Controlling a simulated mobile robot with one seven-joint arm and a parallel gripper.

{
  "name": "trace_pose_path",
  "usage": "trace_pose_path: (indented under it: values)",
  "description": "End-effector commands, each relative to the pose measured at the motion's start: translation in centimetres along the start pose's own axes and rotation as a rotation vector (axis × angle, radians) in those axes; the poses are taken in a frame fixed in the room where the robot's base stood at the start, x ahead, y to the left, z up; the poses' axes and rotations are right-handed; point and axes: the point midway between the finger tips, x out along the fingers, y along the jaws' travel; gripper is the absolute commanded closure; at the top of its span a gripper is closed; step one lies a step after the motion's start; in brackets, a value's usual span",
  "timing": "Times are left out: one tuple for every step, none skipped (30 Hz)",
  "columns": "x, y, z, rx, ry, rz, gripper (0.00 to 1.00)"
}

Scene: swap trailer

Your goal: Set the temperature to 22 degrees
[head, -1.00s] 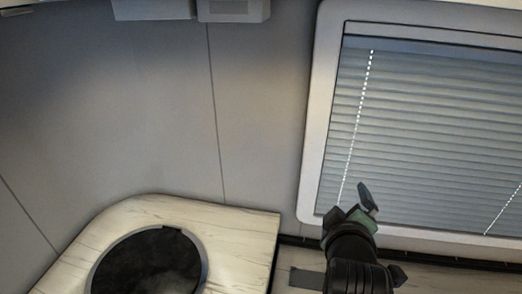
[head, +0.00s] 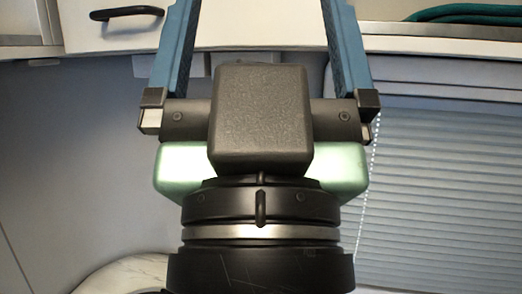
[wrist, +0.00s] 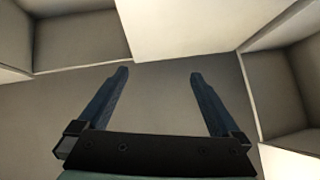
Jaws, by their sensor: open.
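My gripper (head: 260,25) fills the middle of the head view, close to the camera, with its two blue fingers wide apart and pointing up past the top edge. In the wrist view my gripper (wrist: 158,75) is open with nothing between the fingers. No temperature control or display can be made out in either current view. My arm and gripper hide much of the wall at the centre of the head view.
A white cupboard front (head: 235,35) with a black handle (head: 127,13) is at the top. A window with a pleated blind (head: 440,190) is at right. Green coiled material (head: 470,12) lies on a shelf at upper right. A pale counter (head: 125,272) shows at lower left.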

Motion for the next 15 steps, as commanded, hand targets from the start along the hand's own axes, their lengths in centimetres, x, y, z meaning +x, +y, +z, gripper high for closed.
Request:
trace_pose_path:
  values:
    - [0.01, 0.02, 0.06, -0.001, -0.002, 0.000, 0.04]
    - [0.01, 0.02, 0.07, -0.001, -0.002, 0.000, 0.09]
    - [0.01, 0.02, 0.09, -0.002, -0.002, 0.000, 0.16]
    - [0.01, 0.03, 0.10, -0.002, -0.003, 0.000, 0.22]
    - [0.01, 0.03, 0.11, -0.002, -0.003, 0.000, 0.27]
    - [0.02, 0.03, 0.12, -0.003, -0.003, 0.001, 0.34]
    - [0.01, 0.03, 0.13, -0.003, -0.003, 0.001, 0.40]
    - [0.01, 0.04, 0.14, -0.003, -0.004, 0.001, 0.45]
    - [0.02, 0.04, 0.14, -0.003, -0.004, 0.001, 0.52]
    - [0.02, 0.04, 0.15, -0.003, -0.004, 0.001, 0.58]
    - [0.02, 0.04, 0.16, -0.003, -0.004, 0.001, 0.63]
    - [0.02, 0.04, 0.16, -0.003, -0.004, 0.001, 0.70]
    - [0.02, 0.04, 0.16, -0.004, -0.004, 0.001, 0.76]
    - [0.02, 0.04, 0.17, -0.004, -0.004, 0.001, 0.81]
    - [0.02, 0.04, 0.17, -0.004, -0.005, 0.001, 0.88]
